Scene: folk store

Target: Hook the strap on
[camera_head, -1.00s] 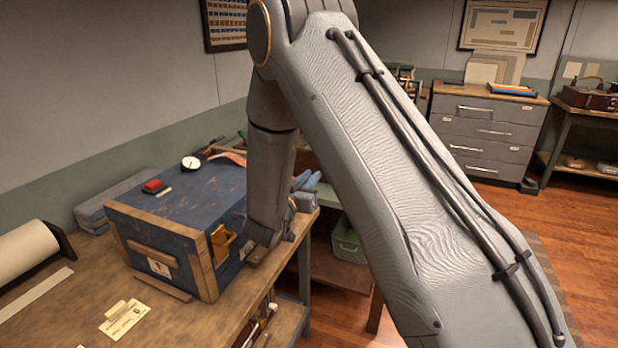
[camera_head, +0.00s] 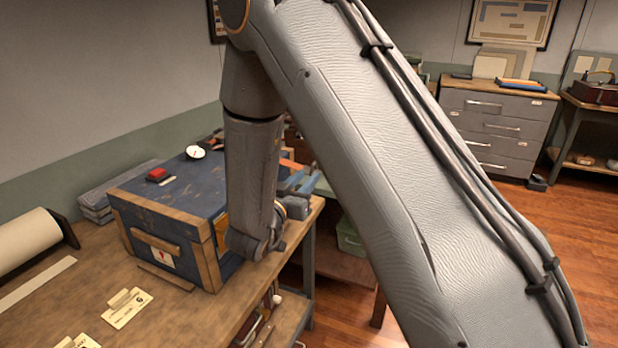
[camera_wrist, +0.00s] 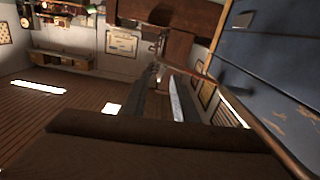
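The blue crate (camera_head: 165,195) with wooden edging stands on the workbench. A yellow-orange piece (camera_head: 221,228), perhaps the strap or its catch, shows on the crate's right side, mostly behind my arm. The end of my arm is low beside that side, and my gripper is hidden there. In the wrist view the crate's blue surface (camera_wrist: 275,65) fills the right edge. Two dark bars in the middle look like the fingers of my gripper (camera_wrist: 160,82); whether they hold anything is unclear. A broad brown surface (camera_wrist: 150,150) lies close across the bottom; I cannot tell what it is.
Cards (camera_head: 127,307) and a paper roll (camera_head: 25,240) lie on the workbench (camera_head: 60,310). A blue-grey object (camera_head: 300,187) is behind my arm. A drawer cabinet (camera_head: 495,125) stands at the back right.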

